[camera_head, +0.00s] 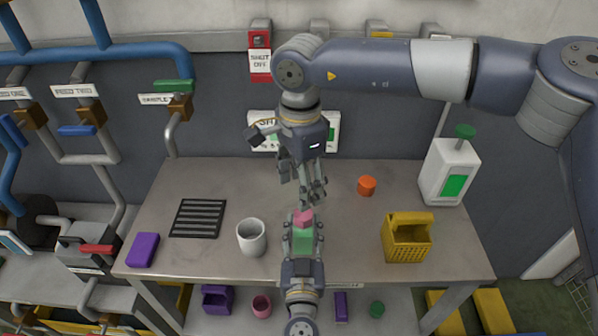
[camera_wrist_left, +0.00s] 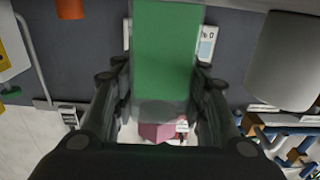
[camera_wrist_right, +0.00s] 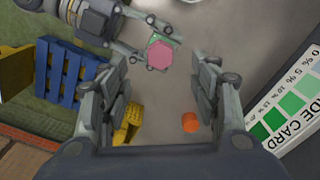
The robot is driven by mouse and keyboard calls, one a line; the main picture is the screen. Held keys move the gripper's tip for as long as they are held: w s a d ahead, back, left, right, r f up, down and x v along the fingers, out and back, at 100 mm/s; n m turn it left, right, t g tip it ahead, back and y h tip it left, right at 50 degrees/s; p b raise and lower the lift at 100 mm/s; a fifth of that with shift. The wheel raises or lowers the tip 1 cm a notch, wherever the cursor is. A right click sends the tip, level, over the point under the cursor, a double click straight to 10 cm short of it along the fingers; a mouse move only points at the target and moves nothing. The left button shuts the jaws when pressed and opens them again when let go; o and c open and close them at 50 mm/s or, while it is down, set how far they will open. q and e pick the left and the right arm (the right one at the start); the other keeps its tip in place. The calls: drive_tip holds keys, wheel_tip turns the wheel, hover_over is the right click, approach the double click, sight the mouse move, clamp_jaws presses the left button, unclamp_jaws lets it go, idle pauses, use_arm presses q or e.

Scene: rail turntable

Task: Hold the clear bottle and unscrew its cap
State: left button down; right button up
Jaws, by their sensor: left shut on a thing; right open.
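The bottle (camera_head: 303,241) looks green inside a clear shell and has a pink cap (camera_head: 304,217). My left gripper (camera_head: 302,232) is shut around its body, above the table. The bottle's green body (camera_wrist_left: 165,55) fills the gap between the fingers in the left wrist view, and the pink cap (camera_wrist_left: 158,132) shows below it. My right gripper (camera_head: 304,193) is open and empty just above the cap. In the right wrist view the cap (camera_wrist_right: 161,57) is seen end-on, beyond the open fingers (camera_wrist_right: 163,95) and apart from them.
The grey table (camera_head: 180,260) holds a white mug (camera_head: 251,238), black grille (camera_head: 198,218), purple block (camera_head: 142,250), orange cylinder (camera_head: 367,186), yellow basket (camera_head: 407,240) and white green-capped container (camera_head: 449,172). A guide card (camera_wrist_right: 290,110) stands behind. The table has free room around the grippers.

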sight(302, 216)
wheel_tip(302, 216, down, 9)
drive_tip(key=shift+f, duration=0.2)
idle(0.3)
drive_tip(key=c, duration=1.2)
drive_tip(key=shift+o, duration=0.2)
drive_tip(key=n, duration=0.6)
drive_tip(key=shift+s+d, duration=0.15)
